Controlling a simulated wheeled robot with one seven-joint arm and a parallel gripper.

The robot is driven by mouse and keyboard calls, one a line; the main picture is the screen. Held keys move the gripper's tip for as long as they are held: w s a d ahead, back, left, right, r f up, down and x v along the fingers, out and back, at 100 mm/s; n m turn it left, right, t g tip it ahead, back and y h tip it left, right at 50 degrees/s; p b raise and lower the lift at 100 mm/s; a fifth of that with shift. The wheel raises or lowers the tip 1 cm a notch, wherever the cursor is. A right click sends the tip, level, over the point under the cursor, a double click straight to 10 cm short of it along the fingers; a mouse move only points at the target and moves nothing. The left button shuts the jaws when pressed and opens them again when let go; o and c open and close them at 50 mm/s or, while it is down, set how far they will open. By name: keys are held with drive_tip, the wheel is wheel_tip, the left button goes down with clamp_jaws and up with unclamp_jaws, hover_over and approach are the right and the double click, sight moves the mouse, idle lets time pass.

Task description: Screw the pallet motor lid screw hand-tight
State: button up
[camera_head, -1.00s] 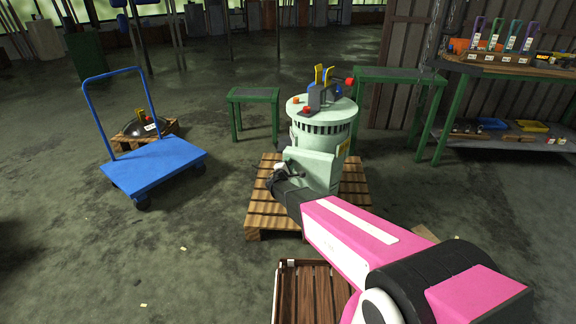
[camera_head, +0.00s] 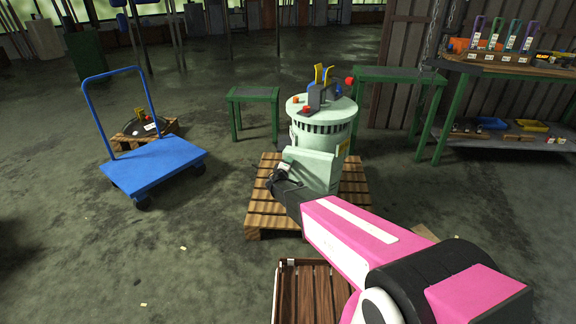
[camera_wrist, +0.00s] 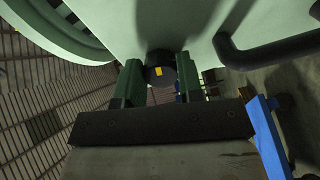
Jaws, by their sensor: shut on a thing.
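The pale green pallet motor (camera_head: 322,125) stands upright on a wooden pallet (camera_head: 262,212). Its box-shaped lid (camera_head: 312,166) faces my arm. My gripper (camera_head: 279,176) is at the lid's left side, small and partly hidden by my wrist in the head view. In the wrist view, my gripper (camera_wrist: 160,80) has its two green fingers on either side of a dark round screw head (camera_wrist: 161,68) with a yellow mark. It is shut on this screw, against the pale green lid surface (camera_wrist: 125,22). The screw's shaft and thread are hidden.
A dark curved handle (camera_wrist: 265,52) lies right of the screw in the wrist view. A blue trolley (camera_head: 155,166) stands to the left. Green tables (camera_head: 254,97) and a workbench (camera_head: 500,68) stand behind. A wooden crate (camera_head: 279,290) is in front. Floor between trolley and pallet is open.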

idle(0.4)
drive_tip(key=o, duration=0.9)
drive_tip(key=shift+s, duration=0.1)
drive_tip(key=v, duration=1)
drive_tip(key=shift+s+a, duration=0.15)
drive_tip(key=shift+s, duration=0.1)
